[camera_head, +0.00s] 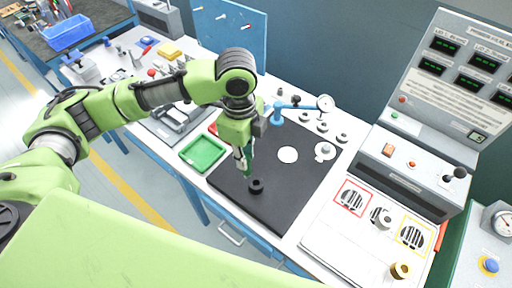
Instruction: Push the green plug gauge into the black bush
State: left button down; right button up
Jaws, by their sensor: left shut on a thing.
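My left gripper (243,150) comes down over the black mat and is shut on the green plug gauge (246,166). The gauge points down and is mostly covered by the fingers. The black bush (257,187) sits on the black mat (285,205), right below the gauge's lower end. I cannot tell whether the tip touches the bush or is inside it. My right gripper is not in view.
A green tray (203,153) lies left of the mat. A control console (415,170) bounds the right side. The mat's front right is clear.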

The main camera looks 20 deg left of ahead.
pick_arm(q)
jog(key=m, duration=0.2)
jog(key=w+m+p, duration=0.1)
jog(key=m, duration=0.1)
jog(key=shift+d+f, duration=0.1)
jog(key=shift+d, duration=0.25)
jog(key=shift+w+d+f+m+p, duration=0.3)
jog(key=shift+m+p, duration=0.15)
jog(key=shift+m, duration=1.3)
jog(key=shift+w+d+f+m+p, duration=0.2)
jog(key=shift+m+p, duration=0.3)
jog(key=shift+m, duration=1.2)
jog(key=shift+w+d+f+m+p, duration=0.25)
jog(key=shift+f+m+p, duration=0.15)
jog(key=shift+m, duration=1.35)
jog(key=shift+r, duration=0.1)
notch_tip(320, 180, down, 5)
jog(key=shift+f+b, duration=0.1)
jog(key=shift+b, duration=0.55)
